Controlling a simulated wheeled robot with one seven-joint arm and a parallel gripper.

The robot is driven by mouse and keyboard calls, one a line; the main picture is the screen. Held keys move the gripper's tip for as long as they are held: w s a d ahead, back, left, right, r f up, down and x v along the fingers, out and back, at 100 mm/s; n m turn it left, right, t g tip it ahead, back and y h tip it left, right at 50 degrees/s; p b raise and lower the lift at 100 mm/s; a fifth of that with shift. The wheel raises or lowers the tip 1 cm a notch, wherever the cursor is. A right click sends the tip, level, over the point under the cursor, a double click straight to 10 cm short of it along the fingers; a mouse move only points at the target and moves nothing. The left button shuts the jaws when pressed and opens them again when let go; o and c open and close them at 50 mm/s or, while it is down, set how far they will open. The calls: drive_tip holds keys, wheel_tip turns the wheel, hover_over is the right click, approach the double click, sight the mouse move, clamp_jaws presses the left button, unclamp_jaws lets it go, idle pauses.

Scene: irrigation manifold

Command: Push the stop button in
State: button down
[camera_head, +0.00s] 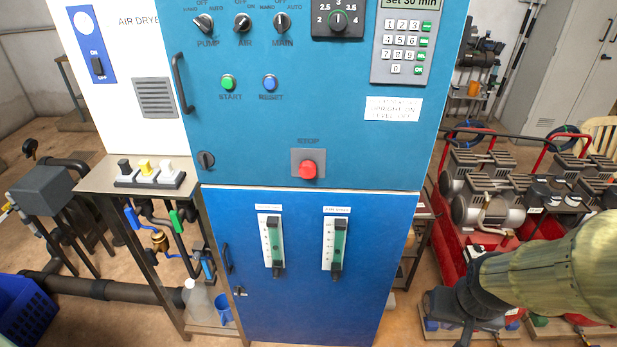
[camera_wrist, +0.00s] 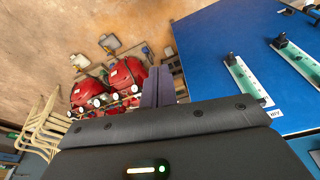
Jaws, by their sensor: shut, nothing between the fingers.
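The stop button (camera_head: 307,169) is a red round knob on a grey square plate, under the label STOP. It sits low on the teal upper panel (camera_head: 260,135) of the cabinet and appears to stand out from its plate. It does not show in the wrist view. My gripper (camera_wrist: 159,73) shows in the wrist view with its two dark fingers together and nothing between them. In the head view my arm comes in from the lower right, with its dark end right of the blue lower door (camera_head: 305,300), below and well apart from the button.
Green start (camera_head: 228,83) and blue reset (camera_head: 269,83) buttons, knobs and a keypad (camera_head: 404,45) share the panel. Two flow gauges (camera_head: 334,248) stick out from the lower door. Red-framed compressors (camera_head: 490,195) stand at right. A metal side table (camera_head: 100,176) stands at left.

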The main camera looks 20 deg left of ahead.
drive_tip(key=shift+s, duration=0.1)
drive_tip(key=w+a+r+n+t+y, duration=0.2)
drive_tip(key=w+a+n+t+y, duration=0.4)
drive_tip(key=w+n, duration=0.85)
drive_tip(key=s+a+r+n+y, duration=0.1)
drive_tip(key=a+r+n+y, duration=0.3)
drive_tip(key=a+n, duration=0.3)
drive_tip(key=s+a+r+n+y, duration=0.1)
drive_tip(key=a+r+n+y, duration=0.3)
drive_tip(key=a+n, duration=0.4)
drive_tip(key=shift+s+a+r+y+b, duration=0.35)
drive_tip(key=shift+a+y, duration=0.15)
drive_tip(key=shift+y, duration=0.3)
drive_tip(key=shift+t, duration=0.3)
